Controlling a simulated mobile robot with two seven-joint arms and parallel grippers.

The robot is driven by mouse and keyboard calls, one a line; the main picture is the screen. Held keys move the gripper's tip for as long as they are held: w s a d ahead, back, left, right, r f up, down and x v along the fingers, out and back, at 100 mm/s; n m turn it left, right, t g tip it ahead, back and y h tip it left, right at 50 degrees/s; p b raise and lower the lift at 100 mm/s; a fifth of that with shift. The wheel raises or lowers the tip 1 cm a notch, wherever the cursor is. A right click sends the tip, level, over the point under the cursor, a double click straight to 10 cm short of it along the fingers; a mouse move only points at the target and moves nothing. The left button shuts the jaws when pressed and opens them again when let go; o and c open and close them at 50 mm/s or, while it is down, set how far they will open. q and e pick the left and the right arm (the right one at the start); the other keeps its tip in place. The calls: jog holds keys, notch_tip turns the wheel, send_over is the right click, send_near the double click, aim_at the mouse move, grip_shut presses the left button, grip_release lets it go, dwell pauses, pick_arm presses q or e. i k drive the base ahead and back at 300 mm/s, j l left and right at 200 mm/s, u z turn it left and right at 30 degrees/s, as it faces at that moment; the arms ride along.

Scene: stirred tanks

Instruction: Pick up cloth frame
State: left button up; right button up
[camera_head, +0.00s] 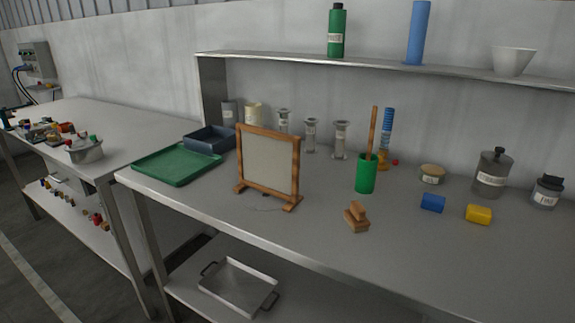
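The cloth frame (268,163) stands upright on the grey bench, left of its middle. It has a brown wooden border, a pale cloth panel and two wooden feet. Neither of my grippers shows in the head view, so nothing is seen touching the frame.
A green tray (176,166) and a dark blue bin (209,139) are left of the frame. A green cup (366,175) with a wooden stick and a wooden block (356,216) are to its right. Glass stands (340,139) are behind. A shelf (390,66) overhangs the back.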

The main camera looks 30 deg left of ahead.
aim_at(268, 161)
jog(key=u, duration=1.05)
